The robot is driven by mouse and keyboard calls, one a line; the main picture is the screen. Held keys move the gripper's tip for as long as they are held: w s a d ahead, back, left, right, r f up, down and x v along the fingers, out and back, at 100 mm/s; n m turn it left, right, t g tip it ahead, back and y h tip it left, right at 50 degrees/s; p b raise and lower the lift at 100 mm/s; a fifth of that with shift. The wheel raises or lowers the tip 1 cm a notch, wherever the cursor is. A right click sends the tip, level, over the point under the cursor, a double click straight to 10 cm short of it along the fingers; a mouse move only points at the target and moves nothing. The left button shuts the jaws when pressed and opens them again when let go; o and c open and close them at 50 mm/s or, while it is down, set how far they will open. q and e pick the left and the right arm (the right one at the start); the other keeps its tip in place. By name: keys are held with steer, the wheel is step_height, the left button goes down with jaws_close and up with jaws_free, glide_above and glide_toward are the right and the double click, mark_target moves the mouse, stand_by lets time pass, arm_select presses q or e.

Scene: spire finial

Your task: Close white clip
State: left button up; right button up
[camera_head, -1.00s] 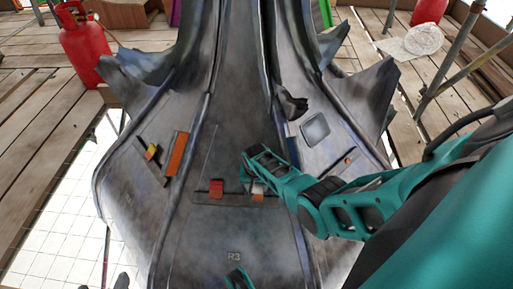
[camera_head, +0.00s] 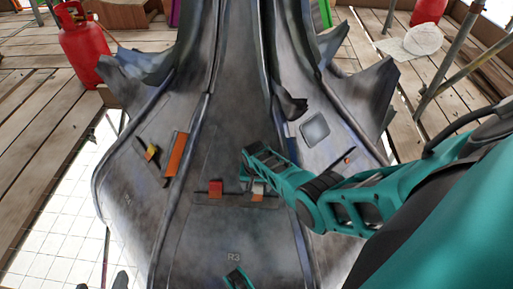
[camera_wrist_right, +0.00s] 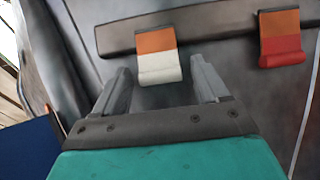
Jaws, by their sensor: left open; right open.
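The white clip (camera_head: 258,188) sits on a dark bar (camera_head: 235,201) across the middle panel of the grey metal spire. In the right wrist view, the clip (camera_wrist_right: 160,68) has an orange part against the bar and a white flap with a curled edge. My right gripper (camera_head: 247,181) is open at the clip. In the wrist view its two fingers stand on either side of the white flap, with gaps. I cannot tell if they touch it. My left gripper (camera_head: 238,279) shows only partly at the bottom edge, away from the clip.
A red clip (camera_head: 215,189) sits on the same bar; it also shows in the wrist view (camera_wrist_right: 282,50). A red gas bottle (camera_head: 82,45) stands on the planks.

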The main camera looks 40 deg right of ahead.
mark_target(256, 189)
steer(key=shift+r, duration=0.4)
steer(key=r+p, duration=0.2)
steer(key=shift+s+a+r+p, duration=0.15)
steer(key=shift+s+r+p, duration=0.1)
steer(key=shift+p, duration=0.1)
arm_select(q)
step_height(256, 189, up, 6)
steer(key=s+a+p, duration=0.1)
steer(key=a+p, duration=0.1)
steer(key=p, duration=0.4)
steer(key=shift+f+y, duration=0.15)
steer(key=shift+y, duration=0.25)
arm_select(e)
step_height(256, 189, up, 9)
steer(key=s, duration=0.1)
steer(key=shift+a+r, duration=0.2)
steer(key=shift+a, duration=0.25)
